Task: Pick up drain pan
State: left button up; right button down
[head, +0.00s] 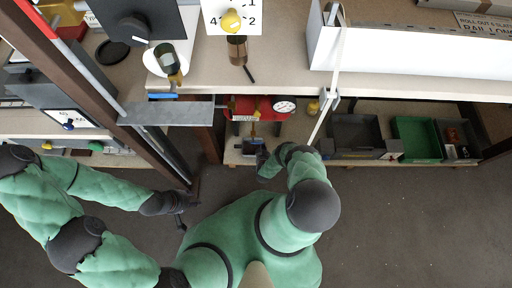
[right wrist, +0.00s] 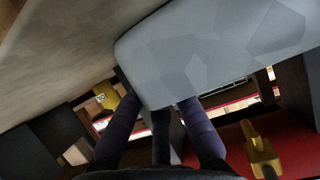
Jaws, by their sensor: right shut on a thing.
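The drain pan fills the upper middle of the right wrist view as a smooth blue-grey body (right wrist: 215,50). In the head view it is a small dark grey pan (head: 249,146) at the lower shelf, below the red tank. My right gripper (head: 262,152) is at the pan's right side, partly hidden by its own arm. In the right wrist view its dark fingers (right wrist: 160,130) are shut on the pan's near edge. I cannot tell whether the pan is clear of the shelf. My left gripper (head: 182,208) hangs low over the floor at left; its opening is too small to read.
A red tank with a gauge (head: 255,107) sits just above the pan, under the bench edge (head: 400,88). A brass fitting (right wrist: 261,150) shows in the wrist view. Grey bins (head: 355,133) and a green bin (head: 416,139) stand right. The floor at right is free.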

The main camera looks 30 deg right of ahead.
jog(key=shift+r, duration=0.1)
jog(key=shift+r+p, duration=0.4)
jog(key=shift+r, duration=0.1)
notch_tip(320, 180, up, 2)
jog(key=shift+d+p, duration=0.1)
jog(key=shift+p, duration=0.55)
jog(key=s+a+r+p, duration=0.7)
jog(key=s+a+r, duration=0.1)
jog(key=a+r, duration=0.2)
jog(key=shift+s+a, duration=0.25)
jog(key=shift+a, duration=0.4)
